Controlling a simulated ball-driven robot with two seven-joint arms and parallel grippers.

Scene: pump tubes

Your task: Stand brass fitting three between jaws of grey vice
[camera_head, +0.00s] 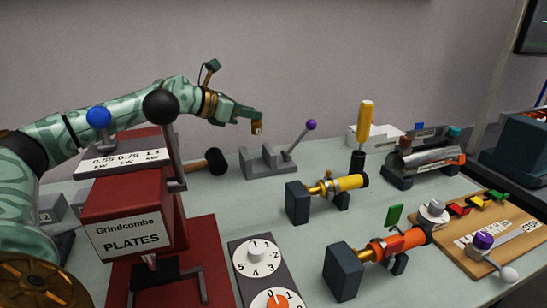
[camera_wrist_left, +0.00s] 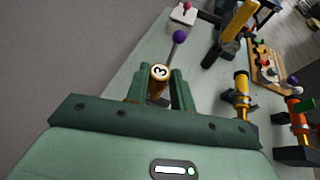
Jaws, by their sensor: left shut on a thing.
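My left gripper (camera_head: 257,116) reaches in from the left and is shut on brass fitting three (camera_head: 257,127). It holds the fitting in the air, above and a little left of the middle of the grey vice (camera_head: 258,167). In the left wrist view, the fitting's round end with a "3" (camera_wrist_left: 160,72) shows between the green fingers (camera_wrist_left: 159,88). The vice stands on the table and has a lever with a purple knob (camera_head: 311,125). In the wrist view that knob (camera_wrist_left: 179,37) is just beyond the fitting, and the vice body is mostly hidden. My right gripper is out of view.
A black mallet (camera_head: 213,161) lies left of the vice. A yellow-handled tool (camera_head: 366,122) stands to its right. A yellow pump tube (camera_head: 350,183) and an orange one (camera_head: 400,243) are in front right. A red Grindcombe press (camera_head: 130,205) stands at front left.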

